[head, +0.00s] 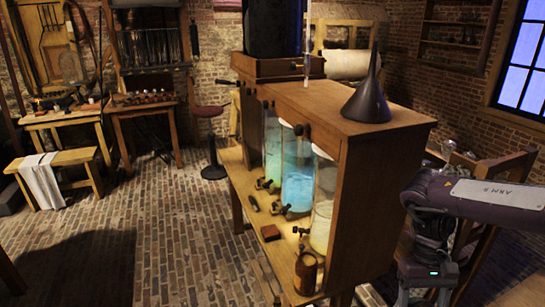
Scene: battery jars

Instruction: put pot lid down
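I cannot make out a separate pot lid in the head view. A small copper-brown pot (306,274) with a dark fitting on top stands at the near end of the wooden bench's lower ledge (283,250). Whether that top is a lid is too small to tell. My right arm comes in from the right edge and bends down at the wrist beside the cabinet. The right gripper's fingers are cut off by the bottom edge, so what they hold is hidden. My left gripper is not in view.
A wooden cabinet (368,215) holds several glass jars, one with blue liquid (297,185). A dark funnel (368,98) stands on its top. A small brown block (270,232) lies on the ledge.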

